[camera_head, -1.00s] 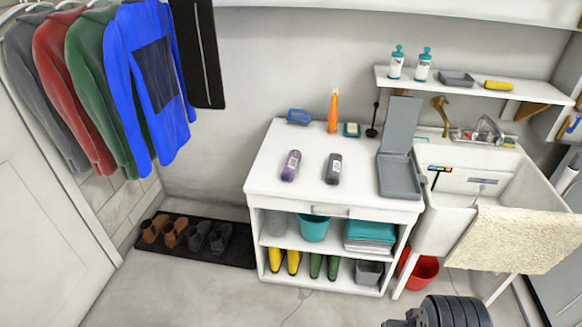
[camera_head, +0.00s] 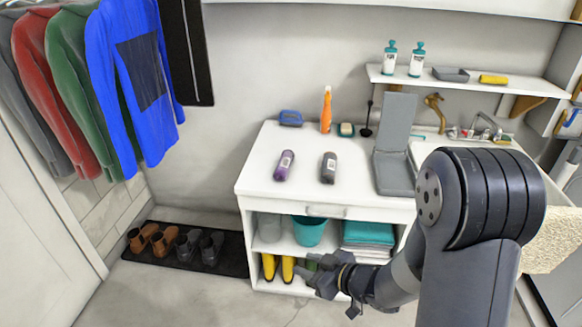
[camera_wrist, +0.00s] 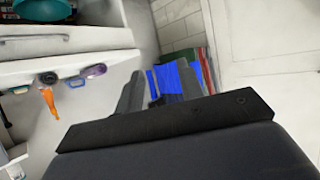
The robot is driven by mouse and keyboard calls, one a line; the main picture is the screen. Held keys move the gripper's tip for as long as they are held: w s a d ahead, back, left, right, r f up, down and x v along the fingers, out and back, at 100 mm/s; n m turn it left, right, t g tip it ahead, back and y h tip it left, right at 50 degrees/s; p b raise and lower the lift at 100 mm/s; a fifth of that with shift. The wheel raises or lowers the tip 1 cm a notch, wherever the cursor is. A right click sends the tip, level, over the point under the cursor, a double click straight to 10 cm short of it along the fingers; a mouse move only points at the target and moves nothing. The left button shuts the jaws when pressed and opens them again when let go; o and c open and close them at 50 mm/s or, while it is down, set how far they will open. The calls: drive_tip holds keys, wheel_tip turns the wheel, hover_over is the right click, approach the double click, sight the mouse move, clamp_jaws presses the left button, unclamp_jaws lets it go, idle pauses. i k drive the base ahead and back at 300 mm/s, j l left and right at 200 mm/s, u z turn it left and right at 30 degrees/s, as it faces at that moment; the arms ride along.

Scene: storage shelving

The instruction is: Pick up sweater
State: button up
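Several sweaters hang at the upper left in the head view: a blue one with a dark chest patch (camera_head: 128,62), a green one (camera_head: 80,60), a red one (camera_head: 55,75) and a grey one (camera_head: 35,90). My gripper (camera_head: 312,272) is low in front of the white cabinet, well to the right of and below the sweaters, pointing left. In the wrist view the blue sweater (camera_wrist: 165,78) shows in the distance between and behind my fingers (camera_wrist: 158,90). The fingers stand apart with nothing held. The lower finger parts are hidden by the dark gripper body.
The white cabinet (camera_head: 250,178) carries bottles, with a teal bucket (camera_head: 310,231) and yellow boots on its shelves. Shoes stand on a black mat (camera_head: 222,267) below the sweaters. A dark garment (camera_head: 197,60) hangs right of them. The floor before the mat is clear.

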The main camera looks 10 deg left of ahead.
sight(287, 156)
drive_tip(key=j+z, duration=0.15)
drive_tip(key=z, duration=0.25)
drive_tip(key=i+j+z, duration=0.1)
drive_tip(key=j+z, duration=0.25)
drive_tip(key=z, duration=0.4)
drive_tip(key=j+z, duration=0.25)
drive_tip(key=z, duration=0.15)
drive_tip(key=k+j+z, duration=0.1)
drive_tip(key=j, duration=0.35)
drive_tip(key=k+j+z, duration=0.1)
drive_tip(key=j, duration=0.3)
drive_tip(key=k+j, duration=0.1)
drive_tip(key=j, duration=0.35)
drive_tip(key=k+j+z, duration=0.15)
drive_tip(key=j, duration=0.25)
drive_tip(key=k+j+z, duration=0.1)
drive_tip(key=j, duration=0.3)
drive_tip(key=k+j+z, duration=0.1)
drive_tip(key=j, duration=0.3)
drive_tip(key=k+j+z, duration=0.1)
drive_tip(key=j, duration=0.25)
drive_tip(key=k, duration=0.1)
